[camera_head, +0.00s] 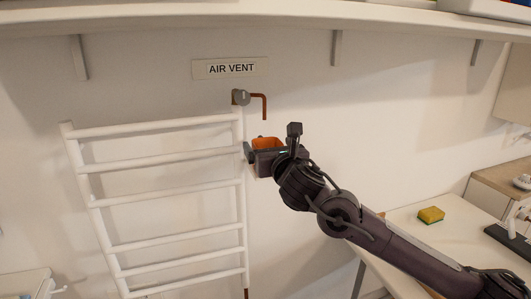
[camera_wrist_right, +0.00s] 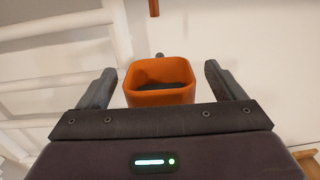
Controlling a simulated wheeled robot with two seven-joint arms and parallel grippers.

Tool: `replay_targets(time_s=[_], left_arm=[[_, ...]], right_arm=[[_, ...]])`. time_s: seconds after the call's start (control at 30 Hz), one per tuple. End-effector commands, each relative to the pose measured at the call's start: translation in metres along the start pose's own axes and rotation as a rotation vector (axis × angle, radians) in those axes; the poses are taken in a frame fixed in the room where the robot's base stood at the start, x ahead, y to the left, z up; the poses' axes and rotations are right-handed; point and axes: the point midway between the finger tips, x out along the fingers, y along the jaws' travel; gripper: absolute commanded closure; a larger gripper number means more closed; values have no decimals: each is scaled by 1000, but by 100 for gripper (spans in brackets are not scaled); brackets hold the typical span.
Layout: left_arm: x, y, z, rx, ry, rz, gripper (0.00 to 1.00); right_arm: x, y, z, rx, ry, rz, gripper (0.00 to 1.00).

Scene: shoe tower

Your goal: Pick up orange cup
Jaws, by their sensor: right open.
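The orange cup (camera_wrist_right: 160,97) is squarish with a dark inside bottom. In the right wrist view it sits between the two spread fingers of my right gripper (camera_wrist_right: 158,88), with a gap on each side. In the head view only its orange upper part (camera_head: 267,143) shows, near the towel rack's right post; the gripper hides much of the rest. My right gripper (camera_head: 271,147) is open around the cup. What supports the cup is hidden. My left gripper is not in view.
A white towel rack (camera_head: 160,166) stands against the wall on the left. A copper pipe (camera_head: 264,106) with a valve is just above the cup. A table (camera_head: 407,225) with a yellow sponge (camera_head: 431,215) is at the right. A shelf (camera_head: 200,22) runs overhead.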

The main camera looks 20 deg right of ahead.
Motion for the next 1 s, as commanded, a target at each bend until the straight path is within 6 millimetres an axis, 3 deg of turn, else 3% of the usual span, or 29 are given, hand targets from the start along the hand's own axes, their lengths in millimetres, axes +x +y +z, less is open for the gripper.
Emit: replay_targets(time_s=[0.03, 0.2, 0.5, 0.9, 1.0], left_arm=[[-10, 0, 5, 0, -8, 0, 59], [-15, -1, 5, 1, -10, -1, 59], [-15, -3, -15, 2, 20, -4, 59], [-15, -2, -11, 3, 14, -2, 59], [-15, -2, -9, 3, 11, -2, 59]], right_arm=[[9, 1, 4, 3, 2, -1, 11], [28, 1, 2, 3, -1, 0, 11], [32, 1, -1, 1, -1, 0, 12], [32, 1, 0, 2, -1, 0, 65], [32, 1, 1, 3, -3, 0, 69]])
